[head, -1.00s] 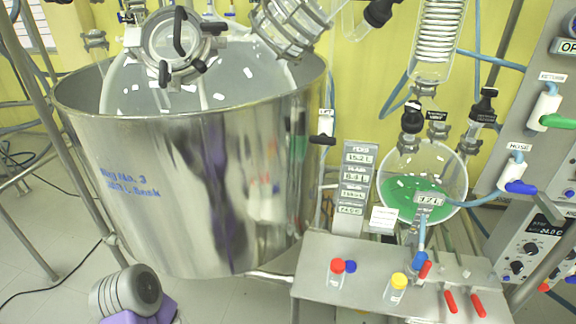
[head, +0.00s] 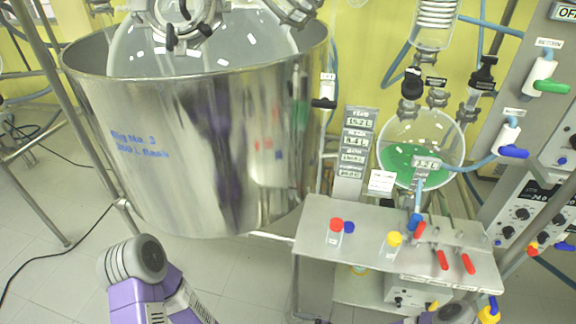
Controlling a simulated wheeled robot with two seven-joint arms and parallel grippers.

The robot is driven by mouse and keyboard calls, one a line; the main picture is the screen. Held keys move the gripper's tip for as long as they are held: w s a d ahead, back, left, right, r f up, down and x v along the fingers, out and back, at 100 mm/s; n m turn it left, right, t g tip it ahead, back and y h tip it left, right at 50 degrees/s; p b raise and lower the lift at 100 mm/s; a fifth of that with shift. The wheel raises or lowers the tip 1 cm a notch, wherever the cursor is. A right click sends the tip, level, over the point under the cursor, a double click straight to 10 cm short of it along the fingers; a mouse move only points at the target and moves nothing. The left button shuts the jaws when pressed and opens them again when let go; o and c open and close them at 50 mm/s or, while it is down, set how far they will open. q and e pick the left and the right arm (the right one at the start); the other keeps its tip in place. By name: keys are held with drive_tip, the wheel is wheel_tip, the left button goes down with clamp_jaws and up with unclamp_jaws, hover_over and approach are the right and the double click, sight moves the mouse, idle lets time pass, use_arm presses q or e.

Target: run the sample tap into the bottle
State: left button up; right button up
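A round glass flask (head: 400,165) with green liquid hangs over the right end of the steel bench. Below it is a tap with a blue fitting (head: 414,222) and a red lever (head: 420,231). Two small clear bottles stand upright on the bench: one with a red cap (head: 336,226), one with a yellow cap (head: 394,240). The yellow-capped one is nearer the tap. My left arm shows at the lower left, but its gripper is out of view.
A large steel vessel (head: 200,150) fills the left and middle. The steel bench (head: 315,250) carries more red levers (head: 455,263) at right. A blue cap (head: 349,227) is beside the red-capped bottle. A panel with valves and hoses stands at the right. The bench's front left is bare.

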drive_tip(key=s+d+n+g+h, duration=0.2)
drive_tip(key=s+n+g+h, duration=0.45)
drive_tip(key=s+n, duration=0.45)
drive_tip(key=d+r+n+t+h, duration=0.1)
drive_tip(key=n, duration=0.1)
drive_tip(key=d+r+n+h, duration=0.1)
drive_tip(key=d+n, duration=0.1)
drive_tip(key=w+d+r+n+t+h, duration=0.1)
drive_tip(key=shift+d+r+n+t+h, duration=0.25)
drive_tip(key=shift+d+r+n+t, duration=0.05)
drive_tip(key=shift+r+n+t, duration=0.1)
